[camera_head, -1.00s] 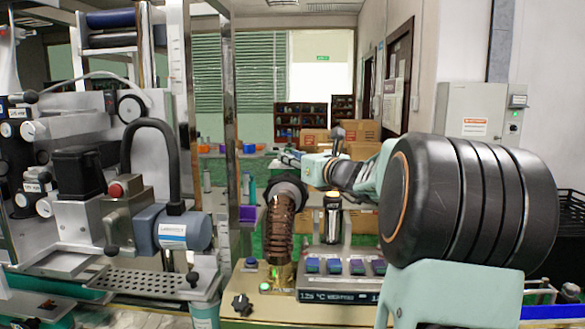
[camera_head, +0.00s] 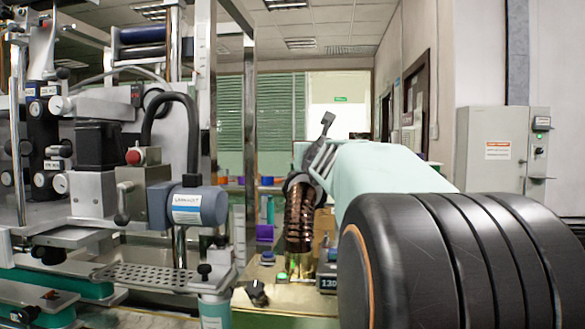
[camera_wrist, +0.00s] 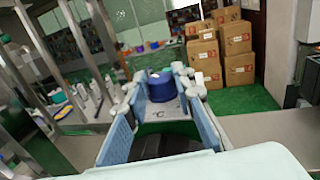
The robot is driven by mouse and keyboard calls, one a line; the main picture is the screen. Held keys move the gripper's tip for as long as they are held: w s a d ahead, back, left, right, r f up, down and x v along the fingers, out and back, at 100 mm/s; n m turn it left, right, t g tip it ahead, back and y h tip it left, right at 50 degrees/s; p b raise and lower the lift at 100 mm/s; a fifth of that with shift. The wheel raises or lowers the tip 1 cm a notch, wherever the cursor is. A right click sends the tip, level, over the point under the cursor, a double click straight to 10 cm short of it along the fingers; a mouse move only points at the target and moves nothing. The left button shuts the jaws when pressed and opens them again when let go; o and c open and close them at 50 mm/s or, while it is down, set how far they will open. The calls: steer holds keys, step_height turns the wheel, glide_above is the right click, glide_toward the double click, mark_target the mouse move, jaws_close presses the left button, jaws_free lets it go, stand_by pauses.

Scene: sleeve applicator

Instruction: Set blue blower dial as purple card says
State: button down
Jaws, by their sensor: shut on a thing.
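In the wrist view a blue round dial (camera_wrist: 162,88) sits between the fingertips of my gripper (camera_wrist: 163,74), above a grey plate with a small "°C"-like mark. The fingers are closed around the dial's sides. In the head view my gripper (camera_head: 313,160) is partly hidden by my own arm. A dark box with a lit display (camera_head: 328,284), reading about 130, shows beside my arm; the rest of it is hidden. A purple block (camera_head: 264,233) stands behind the bench front; I cannot tell whether it is the card, and no writing on it is readable.
A ribbed copper-brown hose (camera_head: 299,222) stands beside my arm. A green lit button (camera_head: 282,276) and a black knob (camera_head: 257,292) are on the bench front. A large machine with a blue-grey motor (camera_head: 188,207) fills the left. Cardboard boxes (camera_wrist: 222,52) stand behind.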

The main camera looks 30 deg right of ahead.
steer(key=shift+m+g+h+b, duration=0.45)
steer(key=shift+h+b, duration=0.25)
steer(key=shift+b, duration=0.35)
steer(key=c, duration=1.6)
jaws_free()
steer(key=shift+r, duration=0.15)
steer(key=shift+r, duration=4.85)
